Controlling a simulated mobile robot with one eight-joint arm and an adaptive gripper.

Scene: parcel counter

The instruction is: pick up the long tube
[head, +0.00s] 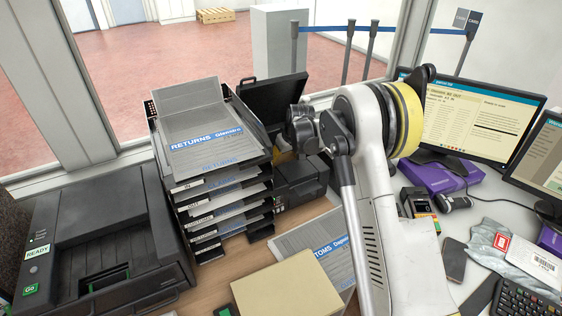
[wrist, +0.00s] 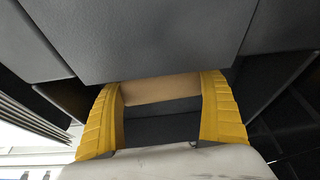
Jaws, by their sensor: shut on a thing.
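In the wrist view, the two yellow fingers of my gripper (wrist: 162,95) stand apart, with a tan piece (wrist: 160,89) spanning the gap between them. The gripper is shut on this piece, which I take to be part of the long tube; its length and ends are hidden. A dark surface fills the space below it, between the fingers. In the head view my arm blocks the middle, and neither my fingertips nor a clear long tube can be made out there.
Stacked letter trays (head: 215,190) stand left of my arm, with a black printer (head: 105,250) further left. A tan box (head: 288,292) lies at the front. Screens (head: 485,115) and a purple box (head: 440,177) are on the right. A large grey surface (wrist: 150,35) is close in the wrist view.

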